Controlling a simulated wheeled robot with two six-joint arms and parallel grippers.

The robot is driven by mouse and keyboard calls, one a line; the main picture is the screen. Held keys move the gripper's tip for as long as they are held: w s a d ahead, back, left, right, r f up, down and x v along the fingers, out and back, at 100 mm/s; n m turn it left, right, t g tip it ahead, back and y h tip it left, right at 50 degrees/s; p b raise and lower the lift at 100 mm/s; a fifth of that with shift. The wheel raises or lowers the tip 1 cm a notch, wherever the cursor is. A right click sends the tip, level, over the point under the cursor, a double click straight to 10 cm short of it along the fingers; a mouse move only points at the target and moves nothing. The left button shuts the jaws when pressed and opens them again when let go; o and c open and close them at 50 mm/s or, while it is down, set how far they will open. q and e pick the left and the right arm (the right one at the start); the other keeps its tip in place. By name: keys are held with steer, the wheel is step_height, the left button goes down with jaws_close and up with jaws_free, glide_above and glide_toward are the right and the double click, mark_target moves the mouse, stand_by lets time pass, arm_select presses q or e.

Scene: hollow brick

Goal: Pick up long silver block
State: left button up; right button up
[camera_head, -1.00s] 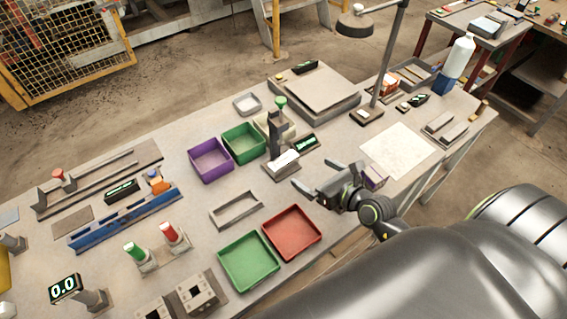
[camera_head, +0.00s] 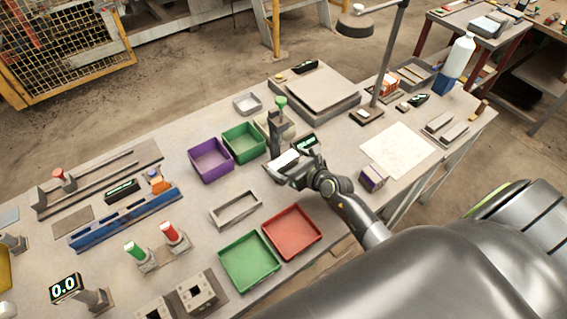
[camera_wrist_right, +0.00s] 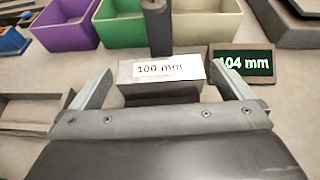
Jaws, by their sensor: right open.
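My right gripper (camera_head: 294,169) is open at the foot of the measuring stand. In the right wrist view, its two fingers (camera_wrist_right: 168,85) are spread to either side of a grey block (camera_wrist_right: 138,73) with a white label reading "100 mm". The fingers do not visibly clamp it. In the head view this block's pale label (camera_head: 284,159) shows just beyond the gripper, which partly hides it. Two grey bars (camera_head: 439,122) lie at the right end of the table; I cannot tell which piece is the long silver block. My left gripper is not in view.
The dark stand post (camera_wrist_right: 157,28) rises right behind the labelled block. A display reading "104 mm" (camera_wrist_right: 243,64) stands close to its right. Purple (camera_head: 211,173) and green (camera_head: 243,154) bins are to the left. A red tray (camera_head: 291,250) lies nearer.

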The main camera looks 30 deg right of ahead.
mark_target(284, 160)
steer(key=shift+f+b+x, duration=0.15)
steer(key=shift+b+x, duration=0.05)
steer(key=shift+x, duration=1.15)
steer(key=shift+f+b+x, duration=0.15)
steer(key=shift+b+x, duration=0.05)
steer(key=shift+x, duration=1.1)
steer(key=shift+s, duration=0.15)
steer(key=shift+c, duration=0.4)
steer(key=c, duration=1)
steer(key=shift+r, duration=0.15)
steer(key=shift+r, duration=0.1)
